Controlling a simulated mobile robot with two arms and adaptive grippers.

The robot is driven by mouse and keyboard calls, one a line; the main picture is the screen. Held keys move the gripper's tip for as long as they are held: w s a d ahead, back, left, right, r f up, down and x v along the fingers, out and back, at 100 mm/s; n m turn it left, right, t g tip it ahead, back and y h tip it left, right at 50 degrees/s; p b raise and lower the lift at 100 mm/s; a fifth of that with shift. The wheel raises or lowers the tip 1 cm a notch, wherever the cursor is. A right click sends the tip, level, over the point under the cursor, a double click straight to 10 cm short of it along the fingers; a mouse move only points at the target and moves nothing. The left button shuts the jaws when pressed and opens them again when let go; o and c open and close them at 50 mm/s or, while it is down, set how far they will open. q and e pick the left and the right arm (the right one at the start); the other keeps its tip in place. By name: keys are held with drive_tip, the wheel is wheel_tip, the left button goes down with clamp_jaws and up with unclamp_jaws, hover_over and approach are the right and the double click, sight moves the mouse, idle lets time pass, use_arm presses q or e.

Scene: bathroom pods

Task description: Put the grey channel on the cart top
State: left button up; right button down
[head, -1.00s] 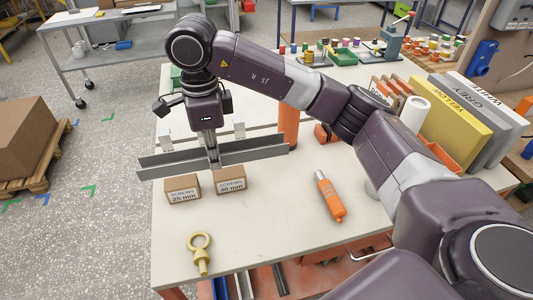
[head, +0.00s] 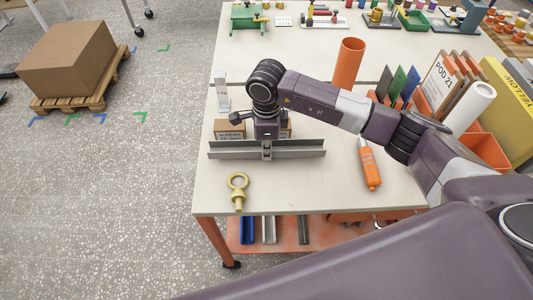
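The grey channel (head: 305,149) is a long metal profile lying level across the picture, over the near part of the white worktable (head: 320,190). My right gripper (head: 267,148) points down and is shut on the channel near its middle. I cannot tell whether the channel is clear of the tabletop. A wheeled grey leg (head: 130,14) at the top left looks like part of the cart; the cart's top is out of view. My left gripper is not in view.
Cardboard screw boxes (head: 230,130) stand behind the channel. An orange cylinder (head: 348,62) stands behind. A pallet with a large box (head: 72,62) is on the floor at left.

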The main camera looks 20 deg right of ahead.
wheel_tip(320, 180, down, 2)
drive_tip(key=shift+f, duration=0.2)
drive_tip(key=c, duration=2.7)
unclamp_jaws()
drive_tip(key=shift+f, duration=0.2)
drive_tip(key=o, duration=0.5)
drive_tip(key=shift+r, duration=0.1)
drive_tip(key=shift+o, duration=0.2)
drive_tip(key=shift+r, duration=0.1)
